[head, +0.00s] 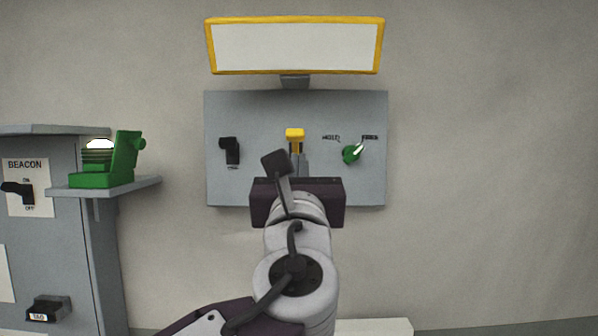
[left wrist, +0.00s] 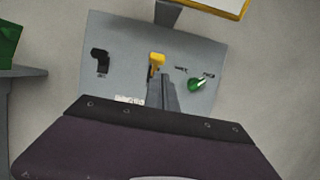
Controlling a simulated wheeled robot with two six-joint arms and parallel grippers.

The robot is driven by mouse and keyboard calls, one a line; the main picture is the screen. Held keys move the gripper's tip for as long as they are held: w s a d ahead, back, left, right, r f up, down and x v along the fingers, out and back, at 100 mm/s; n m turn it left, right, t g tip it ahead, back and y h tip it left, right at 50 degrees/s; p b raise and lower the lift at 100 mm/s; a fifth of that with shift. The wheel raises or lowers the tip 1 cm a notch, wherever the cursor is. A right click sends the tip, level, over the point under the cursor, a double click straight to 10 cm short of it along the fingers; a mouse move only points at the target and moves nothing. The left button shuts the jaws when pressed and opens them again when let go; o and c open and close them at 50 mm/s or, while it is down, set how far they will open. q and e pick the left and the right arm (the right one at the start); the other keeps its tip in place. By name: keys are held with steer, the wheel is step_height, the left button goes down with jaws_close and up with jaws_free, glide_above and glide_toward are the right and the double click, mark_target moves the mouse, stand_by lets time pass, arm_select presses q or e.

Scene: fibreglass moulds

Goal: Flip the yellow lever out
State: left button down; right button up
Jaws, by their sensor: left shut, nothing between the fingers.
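The yellow lever (head: 294,134) sits at the middle of a grey wall panel (head: 370,110), between a black switch and a green knob. In the left wrist view the lever (left wrist: 156,60) shows just beyond the fingertips. My left gripper (head: 299,160) is shut and empty, in front of the panel just below the lever; in the left wrist view its fingers (left wrist: 160,85) point up at the lever. I cannot tell whether they touch it. The lever's lower part is hidden behind the fingers. My right gripper is not in view.
On the panel are a black switch (head: 230,150) at left and a green knob (head: 352,153) at right. A yellow-framed white board (head: 295,48) is above. A grey cabinet (head: 60,240) with a shelf holding a green object (head: 118,165) stands at left. The wall at right is bare.

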arm_select(q)
steer(key=w+a+f+n+g+y+b, duration=0.35)
steer(key=w+a+f+y, duration=0.3)
steer(key=a+f, duration=0.65)
steer(key=a+f+n+g+b, duration=0.1)
steer(key=a+f+n+g, duration=0.3)
steer(key=f, duration=1.1)
steer(key=a+f+n+g+b, duration=0.2)
steer(key=a+f+g, duration=0.4)
steer(key=f, duration=0.9)
steer(key=s+a+f+n+g+h, duration=0.1)
steer(key=s+f+n+g, duration=0.2)
steer(key=s+f+n, duration=0.5)
steer(key=s+a+f+n+g+h, duration=0.1)
steer(key=s+f+n+g+h, duration=0.3)
steer(key=f, duration=0.7)
steer(key=s+d+f+n+h, duration=0.1)
steer(key=s+d+f+n, duration=0.6)
steer(key=n, duration=0.8)
steer(key=shift+s+f+h+b, duration=0.15)
steer(key=shift+s+h+b, duration=0.25)
steer(key=shift+s, duration=0.75)
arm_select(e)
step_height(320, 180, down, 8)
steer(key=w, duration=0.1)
